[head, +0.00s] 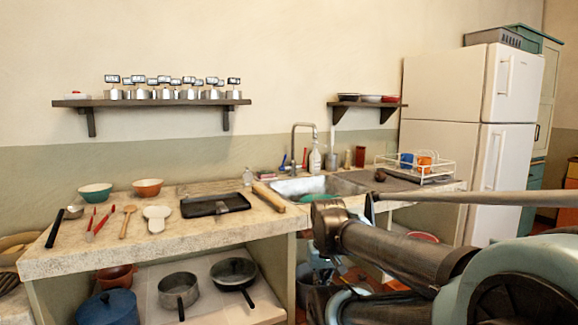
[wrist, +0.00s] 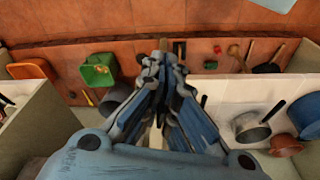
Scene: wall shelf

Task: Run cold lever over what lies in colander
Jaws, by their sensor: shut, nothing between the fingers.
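A tall metal faucet (head: 305,140) rises behind the sink (head: 288,190) in the counter. A blue lever (head: 283,160) is left of its base and a red lever (head: 304,157) is by its right side. Something green (head: 318,197) shows in the sink; I cannot tell if it is the colander or what lies in it. My gripper (wrist: 160,62) is shut and empty in the wrist view, above the floor and beside the lower shelf, away from the levers. In the head view my arm comes from the lower right, in front of the sink; the fingers cannot be made out.
A rolling pin (head: 268,196) and a dark tray (head: 215,204) lie left of the sink. A soap bottle (head: 314,158) stands near the faucet. A dish rack (head: 415,168) stands right. In the wrist view, a green bin (wrist: 98,70) and an orange bin (wrist: 32,68) stand on the floor.

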